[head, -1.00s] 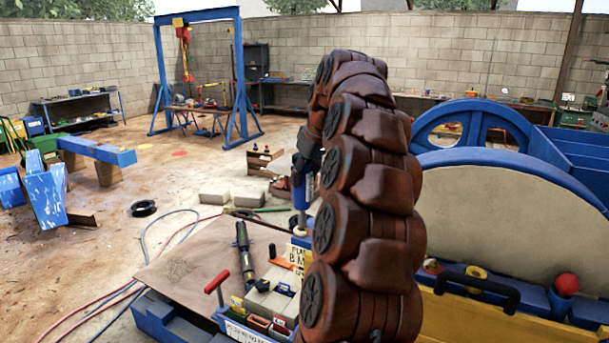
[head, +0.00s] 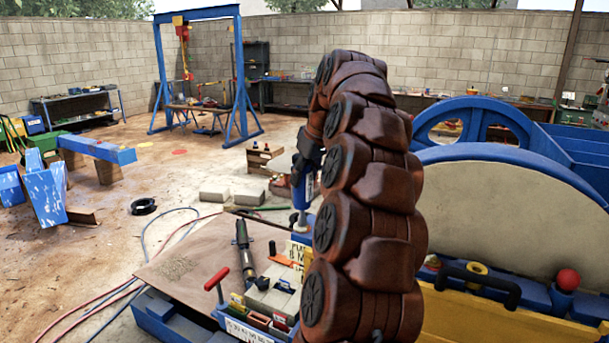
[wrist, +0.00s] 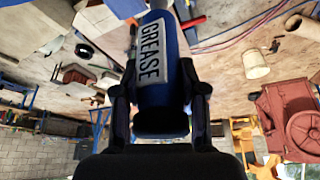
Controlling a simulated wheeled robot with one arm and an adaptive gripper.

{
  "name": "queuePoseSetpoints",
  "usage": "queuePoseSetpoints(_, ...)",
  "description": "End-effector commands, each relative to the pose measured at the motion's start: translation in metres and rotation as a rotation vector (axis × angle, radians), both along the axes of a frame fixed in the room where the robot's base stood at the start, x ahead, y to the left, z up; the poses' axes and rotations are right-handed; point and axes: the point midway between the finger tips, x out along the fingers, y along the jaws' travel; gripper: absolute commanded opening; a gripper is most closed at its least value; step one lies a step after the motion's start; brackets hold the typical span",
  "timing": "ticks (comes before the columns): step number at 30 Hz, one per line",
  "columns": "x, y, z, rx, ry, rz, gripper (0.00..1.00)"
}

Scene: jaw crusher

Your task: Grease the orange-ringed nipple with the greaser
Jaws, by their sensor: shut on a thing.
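The greaser (wrist: 160,95) is a blue cylinder with a white label reading "GREASE". It lies between the two dark fingers of my gripper (wrist: 160,100), which are shut on it in the wrist view. In the head view the blue greaser (head: 301,192) hangs upright below my gripper (head: 308,165), left of my brown arm. Its lower end is over the back right of the workbench, near a pale round part; I cannot tell whether they touch. I cannot make out the orange-ringed nipple in either view.
The bench board (head: 180,268) holds a dark tool (head: 243,250), a red T-handle (head: 217,280) and small bins (head: 258,322). A big blue flywheel guard (head: 520,190) and yellow panel (head: 470,318) stand right of my arm. Hoses and blocks lie on the floor at left.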

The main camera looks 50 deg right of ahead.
Motion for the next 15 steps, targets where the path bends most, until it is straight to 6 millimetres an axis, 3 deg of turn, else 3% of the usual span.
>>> queuePoseSetpoints(15, 0.0001, 0.0, 0.0087, -0.001, -0.002, 0.0, 0.0)
